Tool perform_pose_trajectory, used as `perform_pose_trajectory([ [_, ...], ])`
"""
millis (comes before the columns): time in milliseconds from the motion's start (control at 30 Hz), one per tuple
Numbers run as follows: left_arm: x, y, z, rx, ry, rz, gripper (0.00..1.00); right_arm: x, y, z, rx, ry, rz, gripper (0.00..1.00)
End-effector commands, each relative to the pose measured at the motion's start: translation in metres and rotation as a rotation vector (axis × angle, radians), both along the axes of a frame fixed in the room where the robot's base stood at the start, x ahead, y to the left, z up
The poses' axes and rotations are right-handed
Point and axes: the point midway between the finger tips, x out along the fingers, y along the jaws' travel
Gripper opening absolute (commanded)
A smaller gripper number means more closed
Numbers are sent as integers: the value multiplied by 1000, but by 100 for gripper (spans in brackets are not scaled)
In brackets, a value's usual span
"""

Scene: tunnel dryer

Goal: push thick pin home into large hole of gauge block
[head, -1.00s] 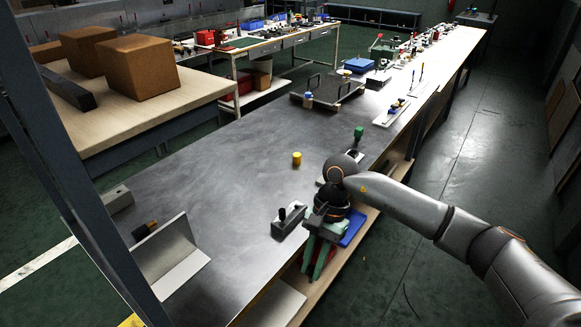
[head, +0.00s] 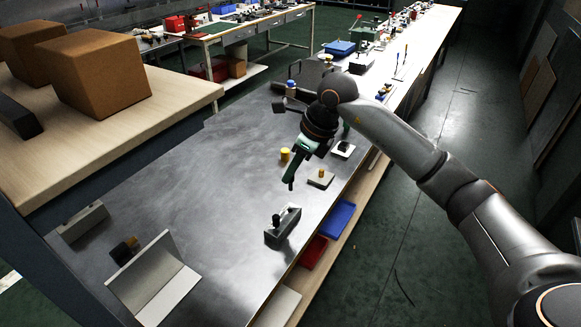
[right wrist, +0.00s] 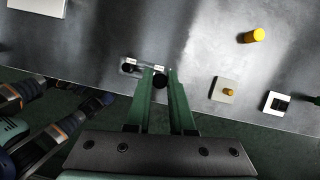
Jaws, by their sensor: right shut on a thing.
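The gauge block (head: 283,232) is a grey block near the bench's right edge, with a black-knobbed pin (head: 276,220) standing in it. In the right wrist view the block (right wrist: 142,68) shows beyond the fingertips with small white labels. My right gripper (head: 290,186) has green fingers pointing down, apart from the block and farther along the bench. In the right wrist view it (right wrist: 161,84) is shut on a dark round-ended piece (right wrist: 160,81), which I take for the thick pin. The large hole is not clear. My left gripper is not in view.
Beside the arm stand a yellow cylinder (head: 285,154), a small plate with an orange peg (head: 321,179) and a white plate with a dark square (head: 343,149). An angle plate (head: 153,280) is at lower left. Blue (head: 337,219) and red (head: 313,252) bins sit below the edge.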

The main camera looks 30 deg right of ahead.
Motion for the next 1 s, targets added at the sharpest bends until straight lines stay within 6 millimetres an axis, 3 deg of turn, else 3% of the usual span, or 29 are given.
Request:
perform_pose_trajectory([
  [333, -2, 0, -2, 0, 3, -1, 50, 1, 0, 0, 10, 0, 16, 0],
  [1000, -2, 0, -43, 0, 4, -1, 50, 1, 1, -55, 10, 0, 18, 0],
])
